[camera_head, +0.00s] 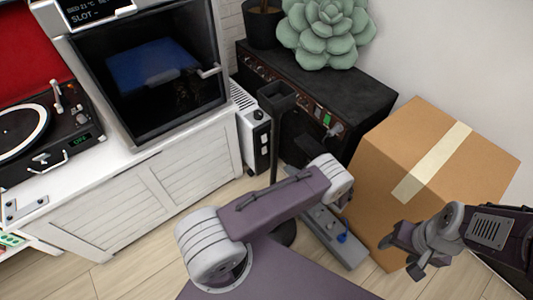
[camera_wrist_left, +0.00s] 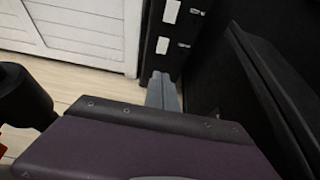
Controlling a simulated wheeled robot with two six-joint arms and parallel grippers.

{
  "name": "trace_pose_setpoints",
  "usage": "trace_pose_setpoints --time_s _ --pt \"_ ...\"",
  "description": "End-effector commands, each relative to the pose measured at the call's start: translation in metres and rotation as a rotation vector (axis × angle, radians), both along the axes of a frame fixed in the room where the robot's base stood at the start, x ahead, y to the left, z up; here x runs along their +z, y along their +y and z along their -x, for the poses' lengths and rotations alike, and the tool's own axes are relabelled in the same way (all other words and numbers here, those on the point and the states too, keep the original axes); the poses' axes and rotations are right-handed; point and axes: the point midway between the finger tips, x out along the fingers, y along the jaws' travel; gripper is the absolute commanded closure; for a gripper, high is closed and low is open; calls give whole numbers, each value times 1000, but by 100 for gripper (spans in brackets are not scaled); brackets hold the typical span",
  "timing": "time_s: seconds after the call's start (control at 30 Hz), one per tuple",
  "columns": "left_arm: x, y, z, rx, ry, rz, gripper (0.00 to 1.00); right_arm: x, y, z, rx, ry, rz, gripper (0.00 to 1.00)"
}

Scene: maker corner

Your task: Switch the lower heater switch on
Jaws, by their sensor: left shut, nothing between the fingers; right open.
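The heater (camera_head: 251,128) is a white ribbed unit with a black control panel, standing beside the white cabinet in the head view. The panel has a round knob at the top and two small white switches below it. In the left wrist view the upper switch (camera_wrist_left: 171,12) and lower switch (camera_wrist_left: 163,45) show on the dark panel; their on or off state is unclear. My left gripper (camera_wrist_left: 164,82) is shut and empty, its tips just below the lower switch in that picture; contact is unclear. It is hidden in the head view. My right gripper (camera_head: 403,254) is open and empty, near the cardboard box.
A cardboard box (camera_head: 430,160) stands right of my left arm. A black amplifier-like unit (camera_head: 320,85) with a succulent (camera_head: 327,30) is behind. A dark stand (camera_head: 276,100) rises close to the heater. The white cabinet (camera_head: 130,200) carries a turntable (camera_head: 40,130) and a glass-fronted machine (camera_head: 150,70).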

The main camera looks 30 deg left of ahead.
Motion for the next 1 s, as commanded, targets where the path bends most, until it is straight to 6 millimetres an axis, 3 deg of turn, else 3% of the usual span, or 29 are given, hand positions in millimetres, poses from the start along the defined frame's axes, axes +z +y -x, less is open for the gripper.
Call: trace_pose_setpoints --time_s 0.23,0.67,0.8,1.0 --pt "-8 12 -4 5 1 2 100 -9 0 0 0 0 0 41" --pt "-48 89 -35 8 -1 3 100 -55 0 0 0 0 0 41" --pt "-48 109 -44 6 -2 3 100 -67 0 0 0 0 0 41" --pt "-46 121 -50 3 -1 3 100 -72 0 0 0 0 0 41"
